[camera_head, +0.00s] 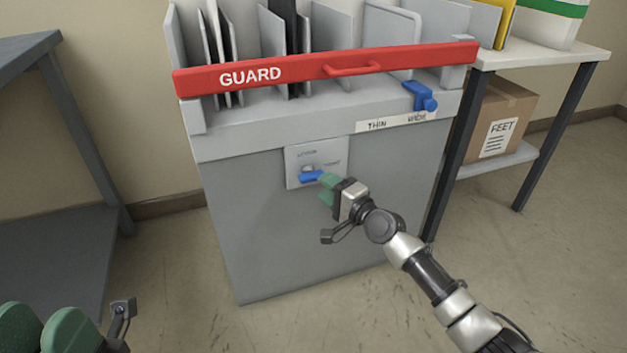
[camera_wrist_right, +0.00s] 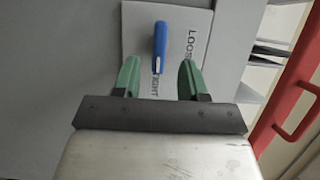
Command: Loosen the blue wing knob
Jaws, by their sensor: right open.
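The blue wing knob (camera_head: 311,176) sits on a light plate (camera_head: 304,154) on the front of the grey machine. In the right wrist view the knob (camera_wrist_right: 159,46) stands lengthwise between and slightly beyond the green fingertips, with clear space on both sides. The plate (camera_wrist_right: 195,70) there carries the words LOOSE and TIGHT, partly hidden by a finger. My right gripper (camera_head: 327,188) is open and empty, just in front of the knob and covering its right part in the head view. My left gripper (camera_head: 45,328) shows at the bottom left corner, fingertips apart, far from the machine.
A red GUARD bar (camera_head: 290,71) crosses above the plate, with upright panels behind it. A second blue part (camera_head: 420,97) sits at the strip marked THIN and WIDE. A side table (camera_head: 545,53) with a cardboard box (camera_head: 503,108) stands right; a grey table (camera_head: 30,45) stands left.

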